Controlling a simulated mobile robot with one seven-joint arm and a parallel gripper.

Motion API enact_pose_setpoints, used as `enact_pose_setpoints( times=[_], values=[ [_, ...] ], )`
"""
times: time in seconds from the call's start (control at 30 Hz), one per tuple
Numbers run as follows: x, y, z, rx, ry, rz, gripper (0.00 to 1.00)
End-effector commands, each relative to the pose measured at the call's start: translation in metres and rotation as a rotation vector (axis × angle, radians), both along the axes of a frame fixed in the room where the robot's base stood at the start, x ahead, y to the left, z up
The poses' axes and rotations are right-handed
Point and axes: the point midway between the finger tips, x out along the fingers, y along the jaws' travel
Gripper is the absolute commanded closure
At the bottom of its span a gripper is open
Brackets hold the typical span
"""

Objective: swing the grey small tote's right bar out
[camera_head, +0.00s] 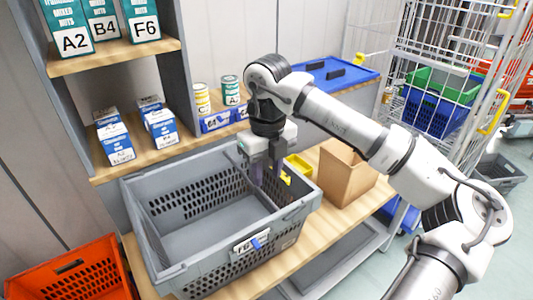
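The grey small tote (180,249) stands on the wooden bench, its open top facing up and its inside looking empty. A white label and a small blue tag (253,243) are on its near long side. My gripper (267,181) points down at the tote's right end, with its fingers at or just inside the right wall. The fingers and the wrist cover part of that end. I cannot make out the right bar clearly, nor whether the fingers touch it or how far apart they are.
A cardboard box (345,173) and a yellow bin (299,165) stand close right of the tote. Shelves with labelled boxes (120,141) and cans (231,90) rise behind. An orange tote (75,272) is at lower left. A wire cage trolley (450,70) stands at right.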

Motion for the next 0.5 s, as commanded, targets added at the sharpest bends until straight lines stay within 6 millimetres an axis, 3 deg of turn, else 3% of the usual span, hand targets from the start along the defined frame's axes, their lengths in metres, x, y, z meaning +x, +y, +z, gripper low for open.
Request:
enact_pose_setpoints(
  times=[0.27,0.5],
  values=[
    [0.0,-0.001,-0.017,-0.001,0.002,-0.002,0.65],
    [0.0,0.0,-0.048,0.001,0.003,-0.001,0.65]
  ],
)
